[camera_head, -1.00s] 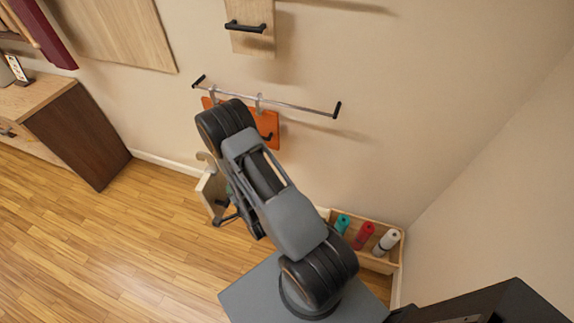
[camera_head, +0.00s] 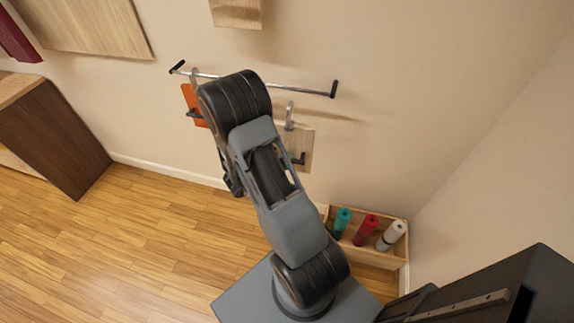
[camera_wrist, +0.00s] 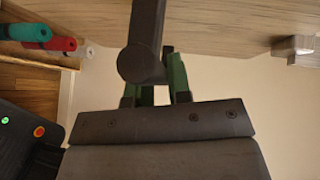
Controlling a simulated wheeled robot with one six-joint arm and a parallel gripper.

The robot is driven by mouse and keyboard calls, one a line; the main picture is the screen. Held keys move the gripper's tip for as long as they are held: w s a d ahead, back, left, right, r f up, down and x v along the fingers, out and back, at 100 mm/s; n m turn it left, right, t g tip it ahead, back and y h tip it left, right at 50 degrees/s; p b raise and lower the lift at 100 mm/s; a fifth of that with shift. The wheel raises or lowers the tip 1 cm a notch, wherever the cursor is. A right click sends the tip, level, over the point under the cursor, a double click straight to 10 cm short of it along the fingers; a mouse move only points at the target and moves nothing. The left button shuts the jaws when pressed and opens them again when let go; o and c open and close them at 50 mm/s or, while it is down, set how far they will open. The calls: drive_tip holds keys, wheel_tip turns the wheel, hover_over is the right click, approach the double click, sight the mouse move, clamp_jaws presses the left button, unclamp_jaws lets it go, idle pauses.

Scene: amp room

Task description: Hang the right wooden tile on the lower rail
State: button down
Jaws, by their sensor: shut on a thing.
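A wooden tile (camera_head: 308,140) with a grey hook (camera_head: 290,113) on its top edge and a black handle (camera_head: 299,158) shows right of my arm in the head view. Its hook appears just below the lower rail (camera_head: 315,90); a gap shows between them. In the wrist view the tile's pale wooden face (camera_wrist: 215,25) spans the top, with the hook (camera_wrist: 292,46) at right. My gripper (camera_wrist: 163,82), with green finger pads, is shut on the handle (camera_wrist: 143,55).
An orange tile (camera_head: 190,98) hangs at the rail's left end, partly behind my arm. Another wooden tile (camera_head: 237,12) is on the wall above. A wooden box (camera_head: 375,255) with teal, red and white rolls stands on the floor at right. The rail's right half is free.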

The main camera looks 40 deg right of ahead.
drive_tip(key=shift+s, duration=0.1)
drive_tip(key=shift+d+m+g, duration=0.3)
drive_tip(key=shift+d, duration=0.15)
drive_tip(key=w+d+f+b, duration=0.2)
drive_tip(key=w+d, duration=0.6)
drive_tip(key=d, duration=0.4)
drive_tip(key=shift+d+f, duration=0.35)
idle(0.6)
drive_tip(key=shift+w, duration=0.1)
drive_tip(key=c, duration=1)
unclamp_jaws()
drive_tip(key=shift+f, duration=0.1)
